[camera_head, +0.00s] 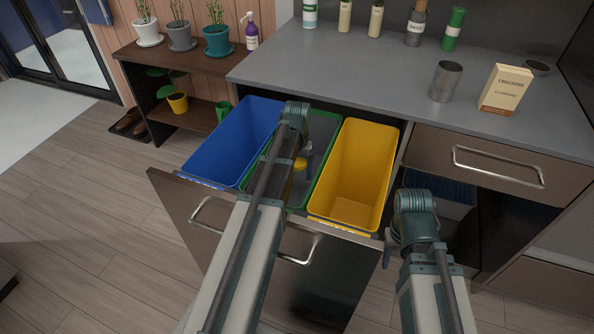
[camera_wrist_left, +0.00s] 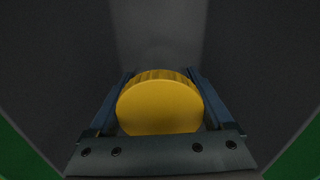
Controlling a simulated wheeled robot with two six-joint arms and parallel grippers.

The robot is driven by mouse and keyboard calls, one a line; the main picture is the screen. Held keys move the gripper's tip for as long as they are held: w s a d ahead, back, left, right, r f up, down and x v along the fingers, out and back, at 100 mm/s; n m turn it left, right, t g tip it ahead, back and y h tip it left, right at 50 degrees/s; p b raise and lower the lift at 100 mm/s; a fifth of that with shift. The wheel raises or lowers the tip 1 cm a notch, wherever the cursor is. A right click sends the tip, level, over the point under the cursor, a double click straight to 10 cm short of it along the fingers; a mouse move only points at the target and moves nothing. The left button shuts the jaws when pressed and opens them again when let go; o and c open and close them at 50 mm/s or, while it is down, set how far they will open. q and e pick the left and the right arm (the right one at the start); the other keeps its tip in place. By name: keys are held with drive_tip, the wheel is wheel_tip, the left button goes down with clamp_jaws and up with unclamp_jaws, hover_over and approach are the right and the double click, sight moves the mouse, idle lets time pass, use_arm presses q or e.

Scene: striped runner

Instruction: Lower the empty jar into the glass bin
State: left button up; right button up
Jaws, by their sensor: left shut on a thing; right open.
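The jar shows as a round yellow lid (camera_wrist_left: 160,106) in the left wrist view; its body is hidden below the lid. My left gripper (camera_wrist_left: 160,100) is shut on it, one finger on each side. In the head view, the left gripper (camera_head: 302,163) and a bit of the yellow lid (camera_head: 299,164) are over the middle bin with the green rim (camera_head: 322,147). Grey bin walls surround the lid in the wrist view. I cannot tell whether the jar touches the bottom. My right gripper (camera_head: 391,245) is open, beside the drawer front, its fingertips mostly hidden.
A blue bin (camera_head: 228,143) stands left of the middle bin and a yellow bin (camera_head: 352,170) right of it, in the pulled-out drawer. The grey counter (camera_head: 340,72) behind holds a metal cup (camera_head: 445,82) and a crackers box (camera_head: 505,88). A plant shelf (camera_head: 180,60) is at left.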

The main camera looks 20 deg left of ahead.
use_arm(q)
drive_tip(key=shift+f+b, duration=0.7)
drive_tip(key=shift+f, duration=0.1)
idle(0.4)
drive_tip(key=o, duration=1.3)
drive_tip(key=shift+r, duration=0.1)
wheel_tip(320, 180, up, 14)
drive_tip(key=p, duration=1.4)
